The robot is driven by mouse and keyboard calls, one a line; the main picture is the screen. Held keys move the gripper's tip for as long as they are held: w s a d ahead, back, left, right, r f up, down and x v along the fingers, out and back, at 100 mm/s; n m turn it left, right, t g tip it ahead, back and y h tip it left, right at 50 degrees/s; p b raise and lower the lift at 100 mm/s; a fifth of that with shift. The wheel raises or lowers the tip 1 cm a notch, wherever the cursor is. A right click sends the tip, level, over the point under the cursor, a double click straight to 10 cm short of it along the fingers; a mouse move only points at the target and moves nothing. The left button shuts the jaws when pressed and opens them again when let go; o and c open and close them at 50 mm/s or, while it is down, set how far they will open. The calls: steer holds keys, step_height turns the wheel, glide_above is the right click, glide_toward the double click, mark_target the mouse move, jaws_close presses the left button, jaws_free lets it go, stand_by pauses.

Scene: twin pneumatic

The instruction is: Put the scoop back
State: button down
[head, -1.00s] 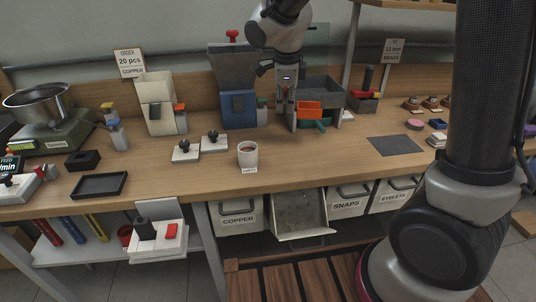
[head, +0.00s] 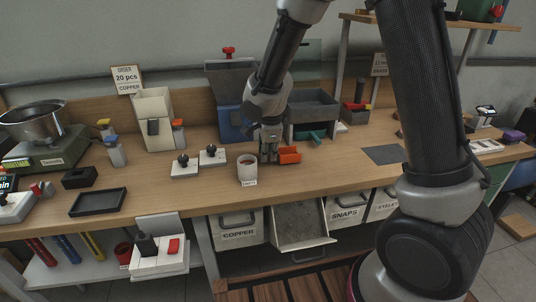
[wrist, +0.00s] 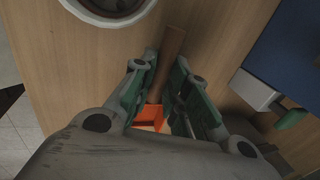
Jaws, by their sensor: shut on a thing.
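The orange scoop (head: 290,155) is beside the tip of my gripper (head: 268,156), low over the bench or touching it; I cannot tell which. In the wrist view, my gripper (wrist: 158,98) has its two fingers on either side of the scoop's brown handle (wrist: 168,58) and is shut on it. The orange scoop body (wrist: 150,114) shows partly below the fingers there. A white cup (head: 247,169) stands just left of the gripper. It also shows in the wrist view (wrist: 78,14).
A grey bin (head: 314,108) with a teal part (head: 306,137) stands behind the scoop. A blue hopper machine (head: 230,115) stands behind the gripper. Two knobbed white blocks are left, one nearby (head: 212,155). A dark mat (head: 385,154) lies right, with bare bench between. An open tray (head: 303,222) juts below.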

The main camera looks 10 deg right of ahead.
steer(key=shift+f, duration=0.35)
steer(key=shift+f, duration=0.15)
steer(key=c, duration=1.4)
jaws_free()
steer(key=v, duration=1.2)
steer(key=s+d+r+n, duration=0.3)
steer(key=s+d+r, duration=0.1)
steer(key=d, duration=0.2)
steer(key=s+d+r+n, duration=0.4)
steer(key=d, duration=0.2)
steer(key=s+d+n, duration=0.3)
steer(key=s, duration=0.2)
steer(key=s+d+r+n, duration=0.1)
steer(key=s+d+n, duration=0.2)
steer(key=s+n, duration=0.1)
steer(key=s+d+r+n+t, duration=0.1)
steer(key=s+d+n, duration=0.1)
steer(key=s+n, duration=0.2)
steer(key=shift+s+d+r, duration=0.1)
steer(key=shift+s+d, duration=0.1)
steer(key=shift+s, duration=0.55)
steer(key=shift+s+d+r, duration=0.15)
steer(key=shift+s+d, duration=0.05)
steer(key=shift+s, duration=0.55)
